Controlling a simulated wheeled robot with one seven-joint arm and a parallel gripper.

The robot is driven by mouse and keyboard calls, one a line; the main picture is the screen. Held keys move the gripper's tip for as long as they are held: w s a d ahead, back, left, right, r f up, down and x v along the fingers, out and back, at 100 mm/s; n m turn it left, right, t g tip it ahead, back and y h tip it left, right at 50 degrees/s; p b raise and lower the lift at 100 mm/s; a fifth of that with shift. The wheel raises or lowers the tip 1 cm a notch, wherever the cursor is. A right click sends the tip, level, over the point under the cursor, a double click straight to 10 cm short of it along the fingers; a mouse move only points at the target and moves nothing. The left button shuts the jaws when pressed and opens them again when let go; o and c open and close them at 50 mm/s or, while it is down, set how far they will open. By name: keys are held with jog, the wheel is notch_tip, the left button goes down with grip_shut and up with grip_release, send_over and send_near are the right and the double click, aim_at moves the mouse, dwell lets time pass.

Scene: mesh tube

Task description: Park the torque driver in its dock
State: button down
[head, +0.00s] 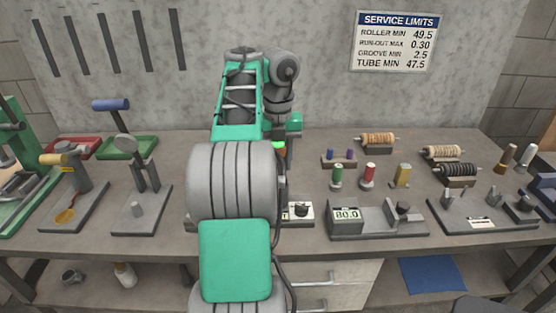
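My arm fills the middle of the head view and hides the bench behind it. My gripper is hidden behind my own arm links, so I cannot see whether it is open or holds anything. I cannot pick out the torque driver or its dock with certainty. A small white-topped unit with a black knob (301,211) shows partly at the right edge of my arm, with the rest of it hidden.
Left of my arm are a red tray (82,147), a green tray (143,147), a blue handle (110,104) and two grey fixtures. To the right are a unit reading 80.0 (346,215), coloured posts and several rollers (442,152). The bench front edge (420,250) is mostly clear.

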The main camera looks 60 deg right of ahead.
jog(key=shift+f, duration=0.2)
jog(key=c, duration=0.8)
grip_release()
